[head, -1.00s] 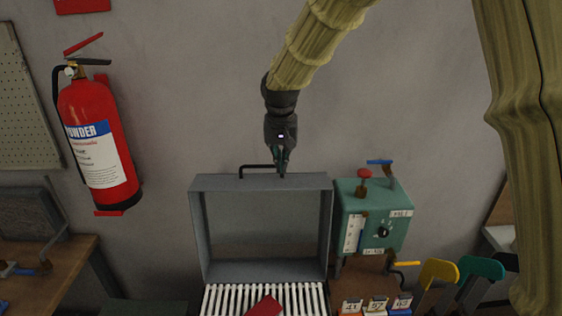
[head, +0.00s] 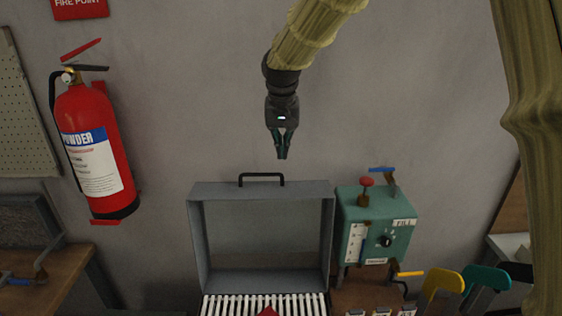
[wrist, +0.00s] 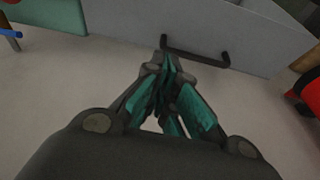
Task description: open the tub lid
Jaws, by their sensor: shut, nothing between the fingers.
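The grey tub lid (head: 260,188) stands upright, swung open, behind a white slatted rack (head: 262,305) in the head view. A black bar handle (head: 262,177) sits on the lid's top edge. My gripper (head: 282,157) is shut and empty, above the handle and slightly to its right, apart from it. In the wrist view my gripper (wrist: 165,75) shows its closed teal fingers. The lid (wrist: 245,25) and its handle (wrist: 195,52) lie past the fingertips there. The tub's lower part is cut off by the head view's bottom edge.
A teal control box (head: 372,228) with a red knob and blue lever stands right of the lid. A red fire extinguisher (head: 95,150) hangs on the wall at left. Coloured paddles (head: 443,288) stand at lower right. The wall space around my gripper is clear.

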